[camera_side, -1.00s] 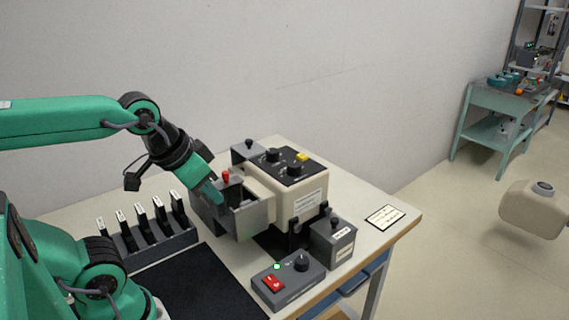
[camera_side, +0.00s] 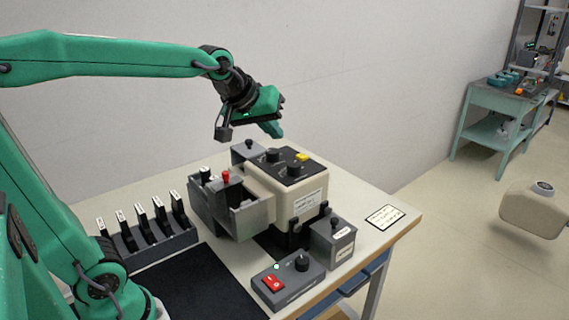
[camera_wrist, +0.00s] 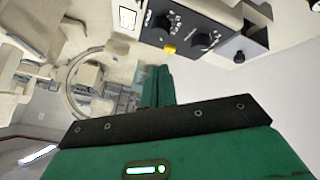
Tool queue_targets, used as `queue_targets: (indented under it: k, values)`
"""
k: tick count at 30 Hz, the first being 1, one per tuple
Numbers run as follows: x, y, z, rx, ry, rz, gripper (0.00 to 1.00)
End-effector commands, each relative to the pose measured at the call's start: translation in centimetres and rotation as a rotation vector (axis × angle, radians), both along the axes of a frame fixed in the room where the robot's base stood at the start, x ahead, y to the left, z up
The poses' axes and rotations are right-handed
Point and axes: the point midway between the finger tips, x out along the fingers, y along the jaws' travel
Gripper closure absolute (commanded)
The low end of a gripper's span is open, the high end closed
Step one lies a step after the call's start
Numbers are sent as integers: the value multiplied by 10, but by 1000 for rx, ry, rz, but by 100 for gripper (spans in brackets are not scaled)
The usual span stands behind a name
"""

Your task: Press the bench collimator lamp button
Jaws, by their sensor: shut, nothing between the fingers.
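The bench collimator is a beige housing (camera_side: 287,192) with a black top panel (camera_side: 290,167). The panel carries two black knobs and a small yellow button (camera_side: 302,157), likely the lamp button; its lettering is not readable. The yellow button also shows in the wrist view (camera_wrist: 169,50), apart from my fingers. My gripper (camera_side: 274,130) is shut and empty, in the air above the collimator's back left part in the side view. Its green fingers (camera_wrist: 156,85) are together in the wrist view, below the button in the picture.
An open grey box (camera_side: 240,222) with a red knob (camera_side: 226,176) and a black piece (camera_side: 205,174) joins the collimator's left side. A rack (camera_side: 150,242) of black pieces, a switch box (camera_side: 287,285) and a small grey box (camera_side: 332,243) stand around. Air above the panel is clear.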

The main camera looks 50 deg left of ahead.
Motion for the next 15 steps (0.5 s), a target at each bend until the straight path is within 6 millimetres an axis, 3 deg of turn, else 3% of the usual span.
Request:
queue_targets:
  k: [9,15]
  values:
    - [70,21,8,-124,-85,185,100]
    - [98,31,10,-179,-123,259,100]
